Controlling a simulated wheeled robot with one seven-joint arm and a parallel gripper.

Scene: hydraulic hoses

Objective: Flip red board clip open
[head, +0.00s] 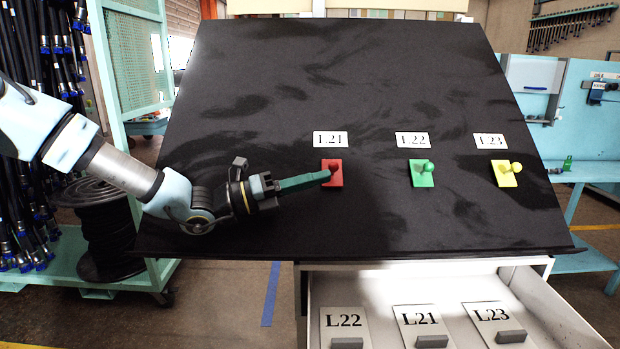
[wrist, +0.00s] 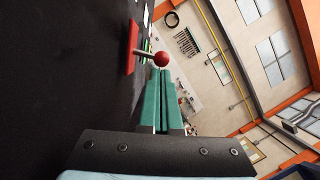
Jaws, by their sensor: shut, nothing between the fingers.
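The red board clip (head: 332,176) is on the black board (head: 400,80) under the L21 label (head: 330,139). In the wrist view its red base (wrist: 132,48) is on the board and its ball-ended lever (wrist: 161,59) sticks out from the base. My gripper (head: 326,175) reaches in from the left, its green fingers closed together with nothing between them. In the wrist view the fingertips (wrist: 160,72) are right at the red ball; I cannot tell whether they touch it.
A green clip (head: 421,173) under L22 and a yellow clip (head: 506,173) under L23 are to the right. Below the board, an open drawer (head: 400,277) holds L22, L21 and L23 plates with grey blocks. The upper board is clear.

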